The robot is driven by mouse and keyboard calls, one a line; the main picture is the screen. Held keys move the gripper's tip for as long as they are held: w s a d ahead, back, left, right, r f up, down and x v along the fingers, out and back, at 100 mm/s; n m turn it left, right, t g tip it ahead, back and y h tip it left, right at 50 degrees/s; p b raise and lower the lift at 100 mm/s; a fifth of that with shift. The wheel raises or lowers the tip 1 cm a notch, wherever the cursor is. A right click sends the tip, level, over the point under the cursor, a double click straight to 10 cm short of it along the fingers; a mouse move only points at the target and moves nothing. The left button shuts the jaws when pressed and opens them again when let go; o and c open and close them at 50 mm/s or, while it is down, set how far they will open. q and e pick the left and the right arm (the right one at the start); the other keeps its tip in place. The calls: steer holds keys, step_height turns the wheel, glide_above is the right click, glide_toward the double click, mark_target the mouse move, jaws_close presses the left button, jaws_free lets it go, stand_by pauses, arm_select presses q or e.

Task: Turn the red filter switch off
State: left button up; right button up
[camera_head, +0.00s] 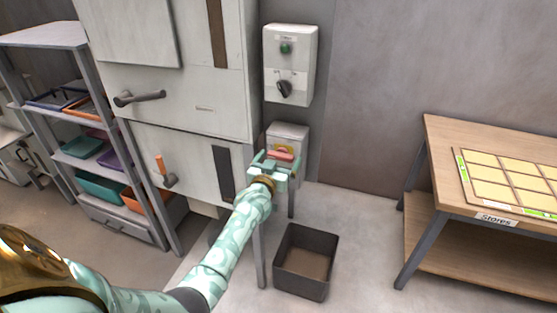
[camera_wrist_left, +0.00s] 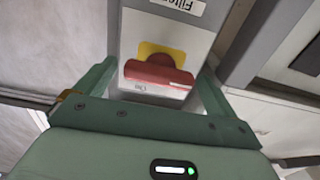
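The red filter switch (camera_wrist_left: 160,72) is a red handle on a yellow plate (camera_wrist_left: 152,50), on a grey box with a "Filter" label (camera_wrist_left: 178,6). In the wrist view the handle lies roughly crosswise. In the head view the red handle (camera_head: 281,154) shows just beyond my left gripper (camera_head: 276,164). The left gripper (camera_wrist_left: 158,82) is open, its two green fingers on either side of the red handle. I cannot tell whether they touch it. My right gripper is not in view.
A control box (camera_head: 290,65) with a green button and black knob is above the filter box. The white cabinet (camera_head: 180,90) stands to the left. A dark bin (camera_head: 306,262) is on the floor below. A wooden table (camera_head: 480,135) stands right, with free floor between.

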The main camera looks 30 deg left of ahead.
arm_select(q)
steer(key=p+v, duration=0.3)
steer(key=v, duration=1.3)
steer(key=shift+s+p, duration=0.2)
steer(key=shift+p, duration=0.15)
steer(key=shift+f, duration=0.1)
